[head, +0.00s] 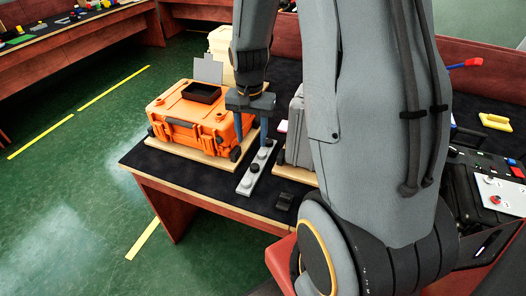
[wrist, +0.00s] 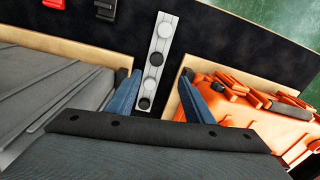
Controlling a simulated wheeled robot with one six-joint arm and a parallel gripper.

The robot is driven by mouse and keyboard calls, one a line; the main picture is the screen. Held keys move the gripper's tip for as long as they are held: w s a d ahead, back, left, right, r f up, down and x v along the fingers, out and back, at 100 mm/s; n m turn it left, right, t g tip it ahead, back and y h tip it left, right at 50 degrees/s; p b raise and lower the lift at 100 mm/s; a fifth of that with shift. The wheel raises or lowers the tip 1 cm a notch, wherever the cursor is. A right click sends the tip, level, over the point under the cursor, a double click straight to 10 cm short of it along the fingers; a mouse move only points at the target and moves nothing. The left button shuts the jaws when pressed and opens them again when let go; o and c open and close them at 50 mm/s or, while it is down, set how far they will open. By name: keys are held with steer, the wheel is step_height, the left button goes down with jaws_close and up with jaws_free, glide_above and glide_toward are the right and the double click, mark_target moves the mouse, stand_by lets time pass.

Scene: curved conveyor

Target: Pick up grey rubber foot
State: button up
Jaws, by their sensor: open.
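A narrow light grey strip (head: 247,187) lies on the black table top and carries several round feet. I cannot tell for sure which is the grey rubber foot. My gripper (head: 251,148) points down over the strip, open and empty. In the wrist view its blue fingers (wrist: 160,82) stand on either side of the strip. The height above the feet is unclear.
An orange case (head: 190,122) on a wooden board stands close to the left. A grey case (head: 297,135) stands close to the right, partly behind my arm. A small black item (head: 285,201) lies near the table's front edge.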

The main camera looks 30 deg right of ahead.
mark_target(262, 152)
steer(key=w+d+f+m, duration=0.2)
steer(key=d, duration=0.1)
steer(key=w+d+f+m+p, duration=0.1)
steer(key=d+m, duration=0.1)
steer(key=shift+w+d+f, duration=0.1)
steer(key=shift+d+f, duration=0.05)
steer(key=shift+d, duration=0.1)
steer(key=shift+w+d+f+m, duration=0.2)
steer(key=shift+d+f+m, duration=0.1)
steer(key=shift+d+f, duration=0.15)
steer(key=shift+a+f+p, duration=0.15)
steer(key=shift+f+p, duration=0.6)
steer(key=shift+f, duration=1.15)
steer(key=shift+a+f+p, duration=0.15)
steer(key=shift+f+p, duration=0.6)
steer(key=shift+f, duration=1.1)
steer(key=c, duration=1.1)
steer(key=shift+r, duration=0.2)
